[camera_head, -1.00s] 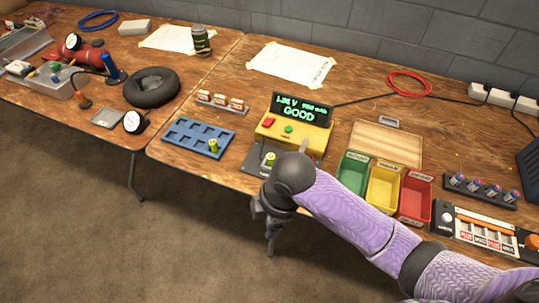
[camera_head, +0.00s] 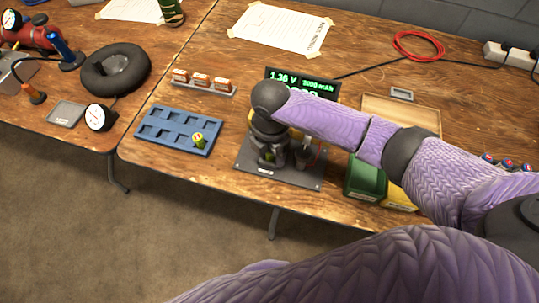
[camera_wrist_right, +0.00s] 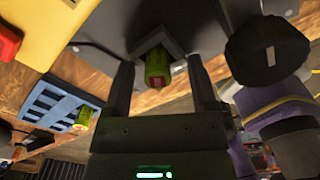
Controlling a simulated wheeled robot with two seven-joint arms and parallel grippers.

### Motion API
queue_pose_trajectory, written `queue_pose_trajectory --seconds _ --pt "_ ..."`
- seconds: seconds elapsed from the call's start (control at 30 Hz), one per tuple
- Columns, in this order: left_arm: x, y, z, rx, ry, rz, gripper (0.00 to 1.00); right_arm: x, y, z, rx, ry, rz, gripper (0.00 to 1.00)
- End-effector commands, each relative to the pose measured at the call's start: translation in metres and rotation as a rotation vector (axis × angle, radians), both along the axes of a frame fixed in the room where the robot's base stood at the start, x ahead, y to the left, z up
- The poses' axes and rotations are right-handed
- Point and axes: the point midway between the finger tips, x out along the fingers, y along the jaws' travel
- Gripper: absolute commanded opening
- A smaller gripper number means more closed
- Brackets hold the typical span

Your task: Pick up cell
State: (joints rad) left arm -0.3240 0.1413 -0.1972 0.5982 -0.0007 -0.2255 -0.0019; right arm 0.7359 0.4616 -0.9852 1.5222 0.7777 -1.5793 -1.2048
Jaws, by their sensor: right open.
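A green-yellow cell (camera_wrist_right: 157,68) sits in a notched holder on the grey plate (camera_head: 309,182) of the yellow tester, seen in the right wrist view. My right gripper (camera_wrist_right: 158,78) is open, with one finger on each side of this cell; I cannot tell whether they touch it. In the head view my right gripper (camera_head: 268,157) hangs over the plate and hides the cell. A second green-yellow cell (camera_head: 198,140) stands in a front right pocket of the blue tray (camera_head: 160,140); it also shows in the wrist view (camera_wrist_right: 83,115). My left gripper is not in view.
The tester's lit display (camera_head: 300,80) reads 1.36 V, its lower line partly hidden by my arm. A green bin (camera_head: 364,178) and a yellow bin (camera_head: 398,196) stand right of the plate. A rack of orange-white blocks (camera_head: 203,82) is behind the tray.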

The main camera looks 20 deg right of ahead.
Motion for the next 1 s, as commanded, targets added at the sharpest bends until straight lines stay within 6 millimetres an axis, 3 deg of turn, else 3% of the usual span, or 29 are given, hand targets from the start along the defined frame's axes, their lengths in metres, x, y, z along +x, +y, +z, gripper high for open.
queue_pose_trajectory --seconds 0.17,0.2,0.53,0.87,1.0 --pt "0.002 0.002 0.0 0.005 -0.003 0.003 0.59 0.0 0.0 -0.001 0.0 -0.001 0.0 0.74" --pt "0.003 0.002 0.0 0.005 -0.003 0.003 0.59 0.0 0.0 -0.001 0.0 -0.001 0.0 0.7" --pt "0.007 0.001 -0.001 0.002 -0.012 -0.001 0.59 0.0 0.0 -0.001 0.001 -0.002 -0.001 0.0" --pt "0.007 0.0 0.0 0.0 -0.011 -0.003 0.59 0.0 0.0 0.001 0.0 -0.003 -0.001 0.0" --pt "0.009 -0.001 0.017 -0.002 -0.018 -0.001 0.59 0.001 0.0 0.03 0.001 -0.007 -0.002 0.0"
